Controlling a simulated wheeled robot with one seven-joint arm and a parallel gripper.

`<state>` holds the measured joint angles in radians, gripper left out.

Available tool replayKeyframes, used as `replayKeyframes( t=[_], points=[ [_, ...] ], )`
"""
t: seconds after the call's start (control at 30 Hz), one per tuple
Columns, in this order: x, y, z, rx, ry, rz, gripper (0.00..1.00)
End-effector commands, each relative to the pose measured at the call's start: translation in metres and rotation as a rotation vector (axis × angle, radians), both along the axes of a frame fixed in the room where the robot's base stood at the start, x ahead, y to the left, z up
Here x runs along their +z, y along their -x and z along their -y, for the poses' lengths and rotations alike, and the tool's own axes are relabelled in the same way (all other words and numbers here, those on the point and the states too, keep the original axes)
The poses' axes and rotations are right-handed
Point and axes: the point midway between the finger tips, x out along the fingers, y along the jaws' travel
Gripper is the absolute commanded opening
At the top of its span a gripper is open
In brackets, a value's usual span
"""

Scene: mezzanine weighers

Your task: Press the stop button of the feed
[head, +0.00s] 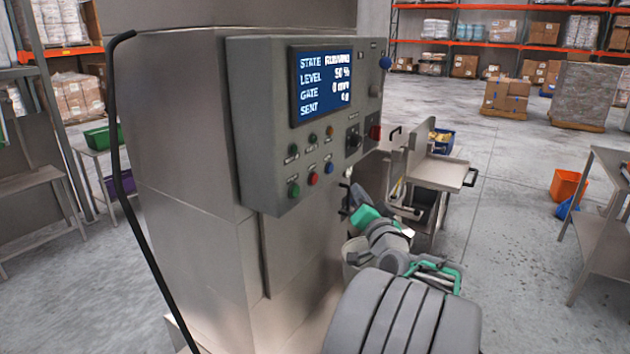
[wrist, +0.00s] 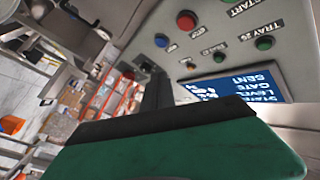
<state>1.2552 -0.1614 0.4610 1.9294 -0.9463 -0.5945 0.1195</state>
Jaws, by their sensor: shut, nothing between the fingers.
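The grey control panel (head: 249,110) is on the steel cabinet. In its bottom row are a green button (head: 294,190), a red button (head: 313,179) and a blue button (head: 328,168). The wrist view shows the red button (wrist: 186,20) close up, beside the green one marked START (wrist: 232,3) and the blue one (wrist: 162,40).
The screen (head: 321,84) reads state RUNNING, level 50 %. A black cable (head: 118,160) hangs at the left. A steel tray (head: 440,172) stands beyond; open floor is right.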

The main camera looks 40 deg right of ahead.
Motion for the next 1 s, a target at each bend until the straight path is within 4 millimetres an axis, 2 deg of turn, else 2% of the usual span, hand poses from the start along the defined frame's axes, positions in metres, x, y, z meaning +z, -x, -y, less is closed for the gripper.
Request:
replayKeyframes(
  t=[0.23, 0.7, 1.0],
  points=[
    [0.004, -0.014, -0.004, 0.003, -0.002, -0.002, 0.0],
    [0.001, -0.076, -0.022, 0.003, -0.002, -0.004, 0.0],
    [-0.001, -0.085, -0.024, -0.001, -0.001, -0.003, 0.0]
  ],
)
